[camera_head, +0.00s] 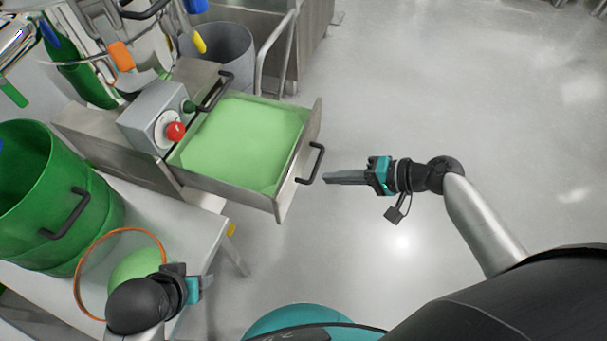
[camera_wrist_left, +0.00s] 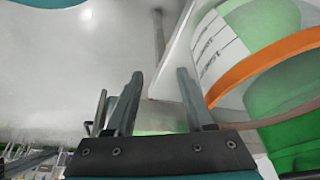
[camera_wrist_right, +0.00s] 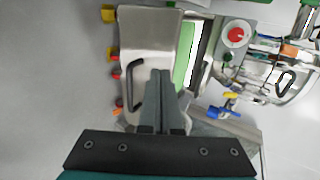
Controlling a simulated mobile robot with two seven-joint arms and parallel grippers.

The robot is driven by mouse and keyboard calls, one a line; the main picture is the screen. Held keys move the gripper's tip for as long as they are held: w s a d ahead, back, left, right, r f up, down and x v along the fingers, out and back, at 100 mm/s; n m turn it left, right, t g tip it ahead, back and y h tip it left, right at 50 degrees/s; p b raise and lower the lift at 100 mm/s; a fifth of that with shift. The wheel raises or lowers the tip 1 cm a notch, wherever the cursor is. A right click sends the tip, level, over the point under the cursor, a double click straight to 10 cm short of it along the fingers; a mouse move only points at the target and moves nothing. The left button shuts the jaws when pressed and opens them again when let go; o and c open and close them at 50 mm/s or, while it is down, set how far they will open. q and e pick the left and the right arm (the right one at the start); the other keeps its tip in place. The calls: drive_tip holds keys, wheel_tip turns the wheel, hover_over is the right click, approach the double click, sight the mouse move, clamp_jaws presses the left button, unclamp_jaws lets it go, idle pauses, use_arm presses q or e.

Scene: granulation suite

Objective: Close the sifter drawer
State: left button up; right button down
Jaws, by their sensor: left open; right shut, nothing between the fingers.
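The sifter drawer (camera_head: 297,188) is pulled out toward the right, with green material (camera_head: 245,142) inside. Its black handle (camera_head: 312,163) is on the steel front panel, which also shows in the right wrist view (camera_wrist_right: 148,40). My right gripper (camera_head: 328,178) is shut and empty, its fingertips just right of the handle. In the right wrist view the fingertips (camera_wrist_right: 160,73) appear beside the handle; I cannot tell whether they touch it. My left gripper (camera_head: 210,284) is open and empty at the lower left, beside an orange-rimmed container (camera_head: 162,241); its two fingers show apart in the left wrist view (camera_wrist_left: 162,75).
A grey control box (camera_head: 150,115) with a red button (camera_head: 175,131) stands beside the drawer. A green drum (camera_head: 55,200) stands at the left on a white table (camera_head: 205,225). A grey bin (camera_head: 235,50) stands behind. The floor to the right is clear.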

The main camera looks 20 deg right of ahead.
sight(290, 174)
drive_tip(key=b+x, duration=0.1)
drive_tip(key=x, duration=0.2)
drive_tip(key=r+b+x, duration=0.1)
drive_tip(key=x, duration=0.2)
drive_tip(key=shift+w+a, duration=0.15)
drive_tip(key=shift+a, duration=0.05)
drive_tip(key=shift+w+a, duration=0.15)
drive_tip(key=shift+a, duration=0.1)
use_arm(q)
drive_tip(key=shift+t+h, duration=0.3)
drive_tip(key=shift+t, duration=0.6)
drive_tip(key=shift+w+d+r, duration=0.2)
drive_tip(key=shift+r, duration=0.5)
drive_tip(key=shift+w+d+r, duration=0.15)
drive_tip(key=shift+d+r, duration=0.05)
drive_tip(key=shift+r, duration=0.45)
drive_tip(key=shift+w+d+r, duration=0.2)
drive_tip(key=shift+r, duration=0.5)
use_arm(e)
drive_tip(key=shift+w+a, duration=0.3)
drive_tip(key=shift+a, duration=0.15)
